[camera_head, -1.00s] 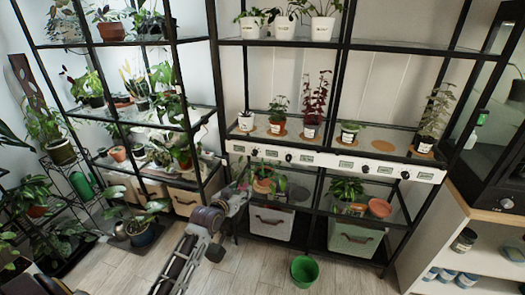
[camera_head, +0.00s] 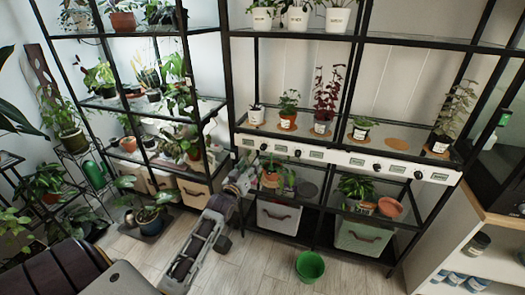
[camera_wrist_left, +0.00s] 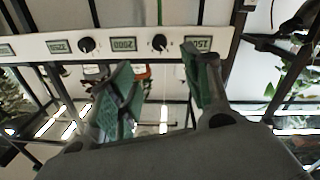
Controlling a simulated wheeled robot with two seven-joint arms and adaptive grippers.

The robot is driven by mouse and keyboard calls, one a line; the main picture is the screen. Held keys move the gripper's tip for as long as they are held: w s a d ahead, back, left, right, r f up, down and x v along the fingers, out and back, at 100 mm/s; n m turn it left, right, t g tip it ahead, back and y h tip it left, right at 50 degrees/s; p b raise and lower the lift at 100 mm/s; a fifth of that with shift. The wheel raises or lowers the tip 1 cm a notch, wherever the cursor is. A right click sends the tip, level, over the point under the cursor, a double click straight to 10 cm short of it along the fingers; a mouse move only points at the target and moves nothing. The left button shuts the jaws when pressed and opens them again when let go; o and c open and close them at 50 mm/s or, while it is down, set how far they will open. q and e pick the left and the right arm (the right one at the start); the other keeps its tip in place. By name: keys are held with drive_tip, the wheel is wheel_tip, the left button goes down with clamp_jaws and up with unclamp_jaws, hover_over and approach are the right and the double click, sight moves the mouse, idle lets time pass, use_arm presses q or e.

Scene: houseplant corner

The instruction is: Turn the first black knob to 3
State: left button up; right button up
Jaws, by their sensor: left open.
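The white control panel (camera_head: 345,159) runs along the front of the middle shelf and carries black knobs and small display labels. The first black knob (camera_head: 263,147) is the leftmost one. It also shows in the left wrist view (camera_wrist_left: 159,42), where the picture appears upside down, with the second knob (camera_wrist_left: 87,44) to its left. My left gripper (camera_head: 254,165) is just below and in front of the panel's left end. In the wrist view its green-padded fingers (camera_wrist_left: 156,64) are open and empty, with the first knob beyond the gap, apparently not touched. My right gripper is out of view.
Potted plants on cork mats stand on the shelf (camera_head: 400,137) above the panel. A plant in a terracotta pot (camera_head: 270,180) sits below, close to my left gripper. Black shelf posts flank the panel. A green bucket (camera_head: 310,267) stands on the floor.

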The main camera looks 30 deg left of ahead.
use_arm(q)
drive_tip(key=shift+w, duration=0.15)
idle(0.4)
drive_tip(key=b, duration=0.1)
approach(263, 148)
drive_tip(key=shift+w, duration=1.8)
drive_tip(key=shift+w+a+f, duration=0.2)
drive_tip(key=shift+w+a, duration=0.15)
drive_tip(key=shift+a, duration=0.2)
drive_tip(key=shift+w+a+b, duration=0.2)
drive_tip(key=shift+w, duration=0.75)
drive_tip(key=shift+w+a+b, duration=0.2)
drive_tip(key=shift+w, duration=1)
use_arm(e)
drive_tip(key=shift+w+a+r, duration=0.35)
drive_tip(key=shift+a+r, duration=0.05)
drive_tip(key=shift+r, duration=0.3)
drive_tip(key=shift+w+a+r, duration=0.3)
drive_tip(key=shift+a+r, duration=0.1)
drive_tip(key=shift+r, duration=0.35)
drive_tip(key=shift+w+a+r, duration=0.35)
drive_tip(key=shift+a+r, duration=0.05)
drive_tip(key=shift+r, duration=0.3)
